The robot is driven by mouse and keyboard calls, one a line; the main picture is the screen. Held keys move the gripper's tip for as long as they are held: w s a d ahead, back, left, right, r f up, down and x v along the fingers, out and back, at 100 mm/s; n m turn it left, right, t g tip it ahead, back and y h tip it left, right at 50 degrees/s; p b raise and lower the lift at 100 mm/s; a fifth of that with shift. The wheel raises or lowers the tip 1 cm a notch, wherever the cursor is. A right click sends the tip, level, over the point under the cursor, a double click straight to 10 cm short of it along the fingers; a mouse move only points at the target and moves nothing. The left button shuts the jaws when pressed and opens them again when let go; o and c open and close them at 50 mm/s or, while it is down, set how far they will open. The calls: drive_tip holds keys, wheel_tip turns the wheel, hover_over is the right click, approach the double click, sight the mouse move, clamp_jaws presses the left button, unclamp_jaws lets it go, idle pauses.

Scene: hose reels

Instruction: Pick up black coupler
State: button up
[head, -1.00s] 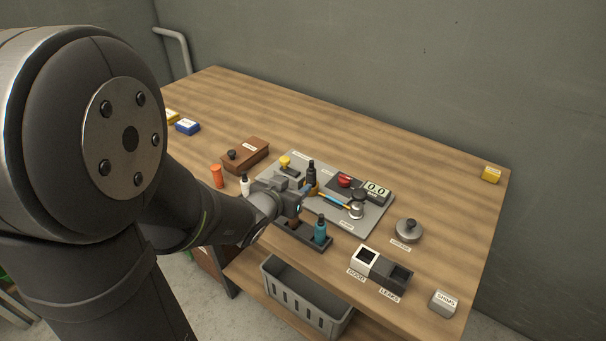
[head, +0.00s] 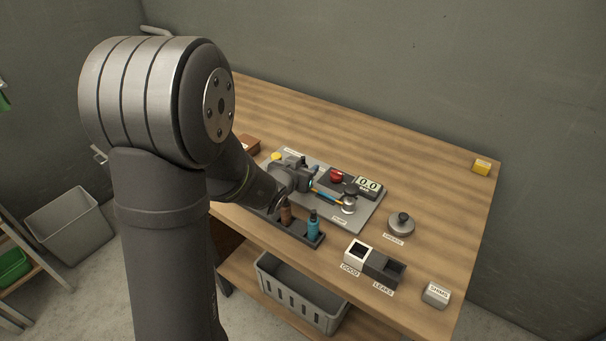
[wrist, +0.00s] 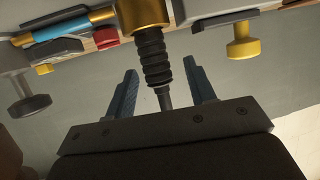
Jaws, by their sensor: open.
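The black coupler (wrist: 153,60) shows in the wrist view as a ribbed black piece with a narrower stem, set in a brass fitting (wrist: 143,12). My gripper (wrist: 160,68) is open, with one blue finger on each side of the coupler and a visible gap on both sides. In the head view my gripper (head: 305,176) is over the left part of the grey test plate (head: 352,219) and hides the coupler.
A dark rack (head: 295,229) holds a teal bottle-shaped coupler (head: 313,223) and a brown one (head: 286,213). A red button (head: 337,176), a gauge display (head: 368,185) and a yellow knob (wrist: 241,46) are close by. GOOD and LEAKS bins (head: 383,267) stand front right.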

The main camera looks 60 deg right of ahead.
drive_tip(key=shift+d, duration=0.25)
clamp_jaws()
